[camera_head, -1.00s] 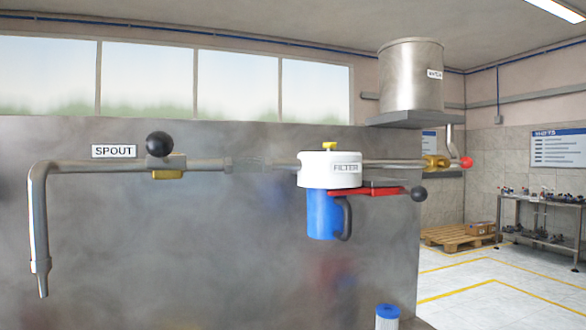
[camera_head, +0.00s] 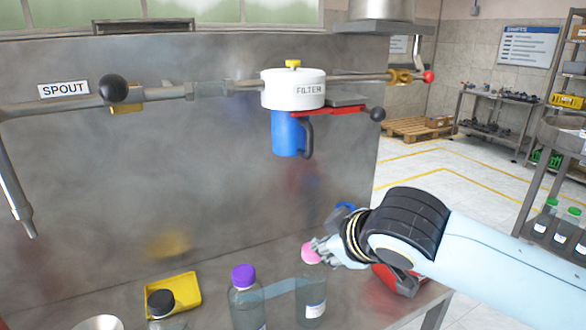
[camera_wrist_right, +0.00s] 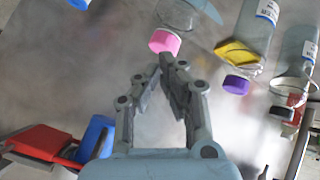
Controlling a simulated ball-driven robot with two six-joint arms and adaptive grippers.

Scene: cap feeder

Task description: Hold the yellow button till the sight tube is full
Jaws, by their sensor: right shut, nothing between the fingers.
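A small yellow button-like knob (camera_head: 293,64) sits on top of the white filter head (camera_head: 293,90), above a blue bowl (camera_head: 288,133) with a black handle. I cannot make out a sight tube or its level. My right gripper (camera_head: 318,246) is low over the bench, well below and right of the filter, beside a bottle with a pink cap (camera_head: 311,254). In the right wrist view the gripper (camera_wrist_right: 168,66) is shut and empty, and the pink cap (camera_wrist_right: 165,42) lies just beyond its fingertips. My left gripper is not in view.
A bottle with a purple cap (camera_head: 243,277), a black-capped bottle (camera_head: 160,303) and a yellow tray (camera_head: 183,290) stand along the bench front. A red lever (camera_head: 325,111) with a black ball sticks out under the filter. The spout pipe (camera_head: 60,107) runs left.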

